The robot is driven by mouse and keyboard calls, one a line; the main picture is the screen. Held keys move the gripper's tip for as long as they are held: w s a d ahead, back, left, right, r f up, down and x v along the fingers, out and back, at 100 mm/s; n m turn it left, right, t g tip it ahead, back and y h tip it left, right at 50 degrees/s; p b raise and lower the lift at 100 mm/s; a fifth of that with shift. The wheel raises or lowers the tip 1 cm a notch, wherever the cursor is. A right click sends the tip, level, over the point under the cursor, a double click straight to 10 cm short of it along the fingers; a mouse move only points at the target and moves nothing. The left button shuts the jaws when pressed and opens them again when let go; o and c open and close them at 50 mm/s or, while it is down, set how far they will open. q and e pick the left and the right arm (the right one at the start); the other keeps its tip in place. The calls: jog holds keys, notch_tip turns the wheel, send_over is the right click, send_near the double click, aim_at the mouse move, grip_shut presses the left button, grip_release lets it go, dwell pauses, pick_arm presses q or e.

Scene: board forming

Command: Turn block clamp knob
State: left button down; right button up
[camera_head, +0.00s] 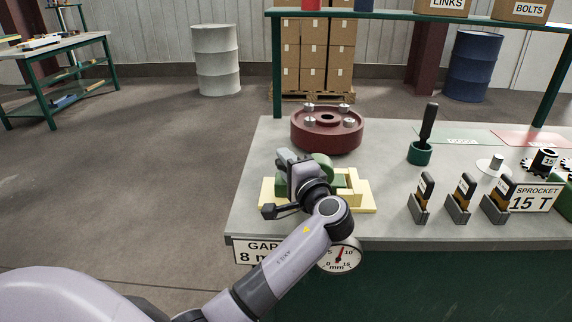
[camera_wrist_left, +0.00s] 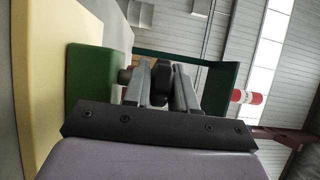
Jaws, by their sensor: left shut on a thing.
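The block clamp has a pale yellow base (camera_head: 362,197) and green parts (camera_head: 323,166) near the front left of the bench. My left gripper (camera_head: 289,162) is over its left side and hides much of it. In the left wrist view, the green block (camera_wrist_left: 90,82) and yellow base (camera_wrist_left: 36,70) stand left of my fingers. My left gripper (camera_wrist_left: 161,88) is shut on a dark round knob (camera_wrist_left: 164,80) between its fingers. The knob is hidden behind my gripper in the head view. My right gripper is not in view.
A dial gauge (camera_head: 340,256) marked in mm and a partly hidden gap sign (camera_head: 257,251) are on the bench front. A dark red wheel (camera_head: 327,136) sits behind the clamp. Several grey holders (camera_head: 458,211) and a green cup (camera_head: 420,154) stand to the right.

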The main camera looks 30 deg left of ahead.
pick_arm(q)
jog(key=c, duration=1)
grip_release()
jog(key=v, duration=0.6)
jog(key=shift+f+b, duration=0.1)
jog(key=shift+b, duration=0.25)
jog(key=shift+s+d, duration=0.3)
jog(key=shift+d, duration=0.15)
jog(key=shift+o, duration=0.3)
